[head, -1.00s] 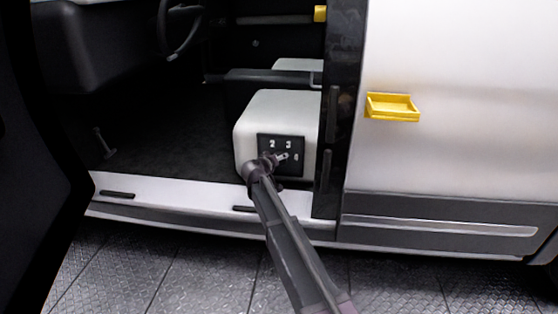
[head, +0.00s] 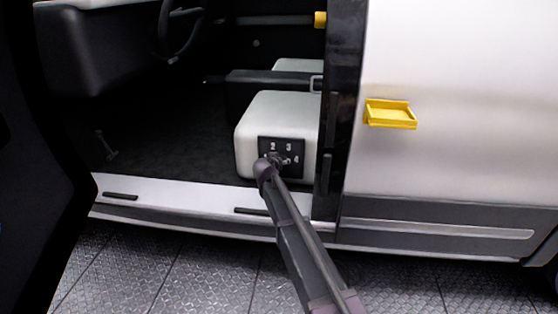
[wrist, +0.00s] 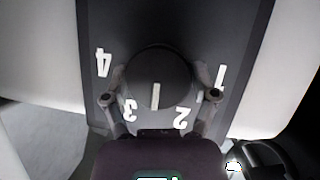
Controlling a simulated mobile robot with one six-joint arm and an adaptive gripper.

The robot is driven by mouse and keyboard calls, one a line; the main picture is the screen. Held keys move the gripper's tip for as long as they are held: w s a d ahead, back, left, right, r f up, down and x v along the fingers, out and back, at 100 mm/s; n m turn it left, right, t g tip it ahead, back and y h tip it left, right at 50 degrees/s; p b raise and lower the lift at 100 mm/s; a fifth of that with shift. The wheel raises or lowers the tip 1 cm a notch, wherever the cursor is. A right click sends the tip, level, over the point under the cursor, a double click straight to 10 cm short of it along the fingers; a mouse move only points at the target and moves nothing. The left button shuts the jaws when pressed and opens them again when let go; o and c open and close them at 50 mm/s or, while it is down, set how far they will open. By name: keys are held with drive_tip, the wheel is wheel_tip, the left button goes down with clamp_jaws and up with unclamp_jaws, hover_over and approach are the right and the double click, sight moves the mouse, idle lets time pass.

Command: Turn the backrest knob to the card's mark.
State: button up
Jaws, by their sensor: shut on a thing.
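The backrest knob (wrist: 155,75) is a dark round dial with a white pointer line, on a dark panel (wrist: 215,30) with white numbers 1 to 4. In the wrist view the numbers are upside down, and the pointer lies between 2 and 3. My gripper (wrist: 158,95) has one finger on each side of the knob and is shut on it. In the head view my gripper (head: 279,160) covers most of the knob on the panel (head: 297,145) at the pale seat base. I see no card in these frames.
The pale seat base (head: 250,125) stands inside the open doorway, above a white sill (head: 165,200). A dark pillar (head: 340,100) is close on the right. A yellow tray-like handle (head: 390,114) sticks out from the white side panel. Dark floor space (head: 170,150) lies left of the seat.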

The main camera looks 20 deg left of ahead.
drive_tip(key=shift+w+m+g+y, duration=0.1)
drive_tip(key=shift+m+g+y, duration=0.2)
drive_tip(key=shift+m+y, duration=1.6)
drive_tip(key=shift+m, duration=0.4)
drive_tip(key=shift+d+f+m+y+b, duration=0.1)
drive_tip(key=shift+m+y+b, duration=0.75)
drive_tip(key=shift+m, duration=0.25)
drive_tip(key=shift+m+y+b, duration=0.4)
drive_tip(key=shift+m+y, duration=0.35)
drive_tip(key=shift+m, duration=0.05)
drive_tip(key=o, duration=1)
